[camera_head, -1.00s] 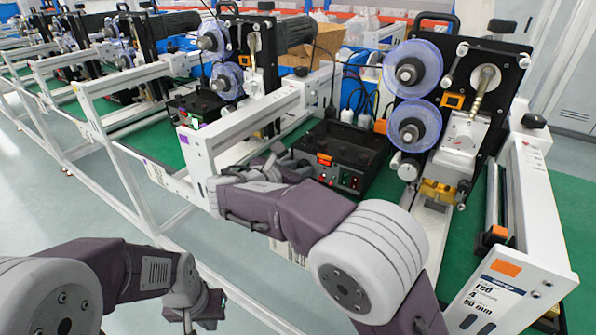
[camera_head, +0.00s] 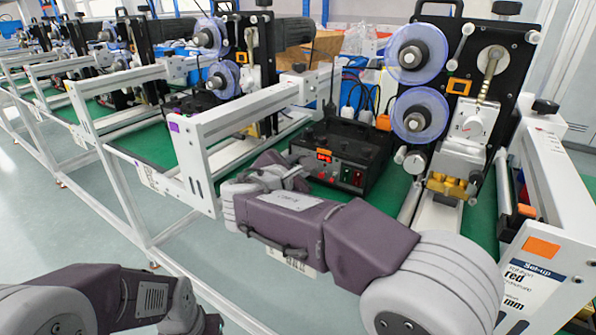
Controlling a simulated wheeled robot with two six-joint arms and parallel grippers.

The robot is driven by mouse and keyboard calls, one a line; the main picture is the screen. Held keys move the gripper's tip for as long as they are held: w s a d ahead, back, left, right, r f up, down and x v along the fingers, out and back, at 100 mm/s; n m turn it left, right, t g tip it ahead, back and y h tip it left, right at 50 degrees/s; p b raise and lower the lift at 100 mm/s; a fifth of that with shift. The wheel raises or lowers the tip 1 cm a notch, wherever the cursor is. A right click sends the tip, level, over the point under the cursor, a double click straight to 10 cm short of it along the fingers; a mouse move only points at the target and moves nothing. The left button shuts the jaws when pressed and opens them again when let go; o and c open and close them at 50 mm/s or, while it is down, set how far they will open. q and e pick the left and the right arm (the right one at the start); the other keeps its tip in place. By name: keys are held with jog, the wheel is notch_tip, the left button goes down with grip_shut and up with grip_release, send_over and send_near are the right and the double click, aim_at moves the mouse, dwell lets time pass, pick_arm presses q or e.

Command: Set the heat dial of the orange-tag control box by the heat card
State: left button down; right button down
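My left gripper (camera_head: 208,325) is at the bottom edge, mostly cut off.
A machine with blue reels (camera_head: 417,55) and brass parts stands behind and right of the box. A white frame (camera_head: 230,118) with a purple tag stands to its left. Similar stations run to the far left. The grey floor (camera_head: 60,220) at left is clear.

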dwell(0.3)
jog(key=c, duration=1.4)
grip_release()
jog(key=shift+c, duration=0.2)
jog(key=p+v, duration=0.2)
jog(key=v, duration=0.6)
jog(key=shift+a+r+p, duration=0.15)
jog(key=shift+p, duration=0.25)
jog(key=shift+s+a, duration=0.1)
jog(key=shift+s, duration=0.35)
